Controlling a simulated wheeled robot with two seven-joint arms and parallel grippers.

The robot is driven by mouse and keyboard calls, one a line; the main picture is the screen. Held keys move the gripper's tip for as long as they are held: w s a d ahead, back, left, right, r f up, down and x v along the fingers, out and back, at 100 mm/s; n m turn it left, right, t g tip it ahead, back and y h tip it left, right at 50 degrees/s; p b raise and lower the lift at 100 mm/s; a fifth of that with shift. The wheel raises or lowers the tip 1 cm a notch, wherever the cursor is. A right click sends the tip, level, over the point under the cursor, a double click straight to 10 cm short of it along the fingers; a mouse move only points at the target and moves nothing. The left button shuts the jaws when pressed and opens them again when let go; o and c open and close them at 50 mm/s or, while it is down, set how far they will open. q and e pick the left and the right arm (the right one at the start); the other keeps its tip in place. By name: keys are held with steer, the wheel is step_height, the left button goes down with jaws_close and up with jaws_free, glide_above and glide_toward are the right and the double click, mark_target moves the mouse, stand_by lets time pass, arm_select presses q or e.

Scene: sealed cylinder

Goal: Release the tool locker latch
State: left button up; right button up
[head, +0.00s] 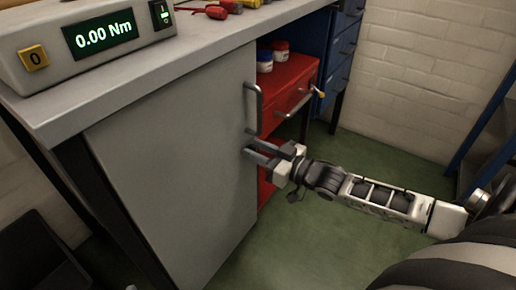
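A grey locker door (185,170) stands under the workbench, with a vertical bar handle (259,108) near its right edge. No separate latch can be made out. My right gripper (257,147) comes in from the right, just below the handle. Its two dark fingers are apart, with a gap between them, and their tips are at the door's right edge. I cannot tell whether they touch it, and nothing is seen held. My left gripper is not in view.
A torque display box (95,40) and red-handled tools (218,10) are on the workbench top (200,45). A red drawer cabinet (292,85) holding small jars (265,62) is right of the door. Green floor (345,150) is open to the right.

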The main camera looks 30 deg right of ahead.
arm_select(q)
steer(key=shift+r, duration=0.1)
arm_select(e)
steer(key=shift+s, duration=0.1)
